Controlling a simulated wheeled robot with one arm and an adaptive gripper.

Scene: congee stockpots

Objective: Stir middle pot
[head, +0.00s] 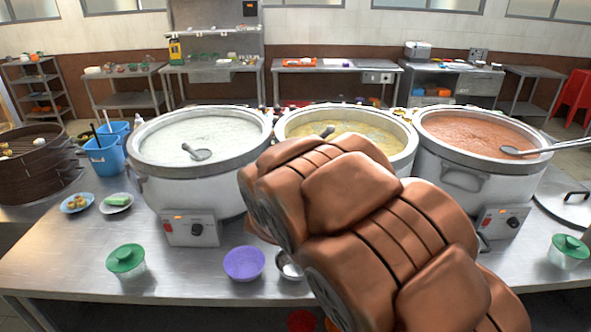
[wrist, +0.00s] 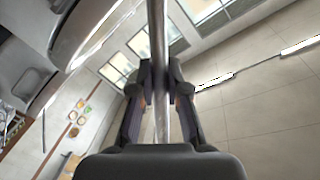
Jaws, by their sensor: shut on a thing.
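The middle pot (head: 398,152) is a large white stockpot of yellow congee (head: 350,127). My brown arm covers much of its front and hides my gripper in the head view. A small dark grey part of a ladle (head: 327,131) shows at the congee surface; the rest is hidden there. In the wrist view my gripper (wrist: 161,92) is shut on a long metal handle (wrist: 158,40) that runs between its two fingers. I cannot see the handle's far end.
The left pot (head: 190,188) holds pale congee and a ladle (head: 198,153). The right pot (head: 440,172) holds reddish congee and a ladle (head: 520,151). A purple bowl (head: 244,263), a metal cup (head: 290,268) and green-lidded jars (head: 126,260) stand on the front counter.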

